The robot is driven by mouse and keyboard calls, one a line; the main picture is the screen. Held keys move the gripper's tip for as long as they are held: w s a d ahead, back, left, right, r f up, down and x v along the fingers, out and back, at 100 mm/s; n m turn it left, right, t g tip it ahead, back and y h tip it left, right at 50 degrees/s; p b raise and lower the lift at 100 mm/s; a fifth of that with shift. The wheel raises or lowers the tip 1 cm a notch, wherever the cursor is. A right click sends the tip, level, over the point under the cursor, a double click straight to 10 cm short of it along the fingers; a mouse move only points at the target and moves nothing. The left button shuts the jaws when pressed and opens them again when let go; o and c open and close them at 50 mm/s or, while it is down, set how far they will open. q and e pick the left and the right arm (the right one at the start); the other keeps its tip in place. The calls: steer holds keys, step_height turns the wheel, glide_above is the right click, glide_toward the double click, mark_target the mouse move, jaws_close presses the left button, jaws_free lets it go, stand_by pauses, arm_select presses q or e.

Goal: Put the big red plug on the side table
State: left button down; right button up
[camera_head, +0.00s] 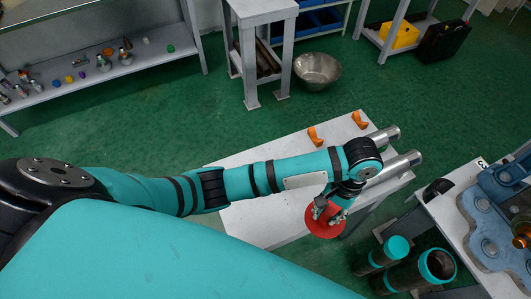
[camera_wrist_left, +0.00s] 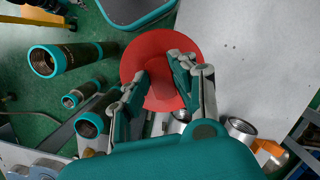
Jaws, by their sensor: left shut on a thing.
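The big red plug (camera_head: 322,222) is a round red disc below my left wrist in the head view. It shows also in the left wrist view (camera_wrist_left: 150,52), with a raised middle between the fingers. My left gripper (camera_head: 328,208) is shut on it, and it also shows in the left wrist view (camera_wrist_left: 163,88). The plug is over the right front edge of a white side table (camera_head: 262,222). I cannot tell whether it touches the top. My right gripper is in neither view.
Teal-ended pipes (camera_head: 437,265) stand on the floor to the right. The table's left part is clear.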

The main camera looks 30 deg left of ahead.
mark_target(340, 230)
arm_select(q)
steer(key=shift+m, duration=0.4)
steer(key=d, duration=0.4)
steer(key=shift+s+d+r, duration=0.1)
steer(key=shift+d+r, duration=0.2)
steer(key=shift+d, duration=0.05)
steer(key=shift+s+d+r, duration=0.1)
steer(key=shift+d, duration=0.1)
steer(key=a+f+p, duration=0.1)
steer(key=a, duration=0.4)
steer(key=w+a+f+p, duration=0.1)
steer(key=a+f+p, duration=0.1)
steer(key=a, duration=0.3)
steer(key=a+f+p, duration=0.1)
steer(key=a+p, duration=0.1)
steer(key=a, duration=0.3)
steer(key=shift+w+a+f, duration=0.25)
steer(key=shift+w+f, duration=0.1)
steer(key=shift+w, duration=0.05)
steer(key=shift+f, duration=0.2)
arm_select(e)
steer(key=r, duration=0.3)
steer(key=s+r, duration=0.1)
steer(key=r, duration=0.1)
arm_select(q)
steer(key=shift+f, duration=0.2)
steer(key=c, duration=1.1)
jaws_free()
steer(key=shift+o, duration=0.2)
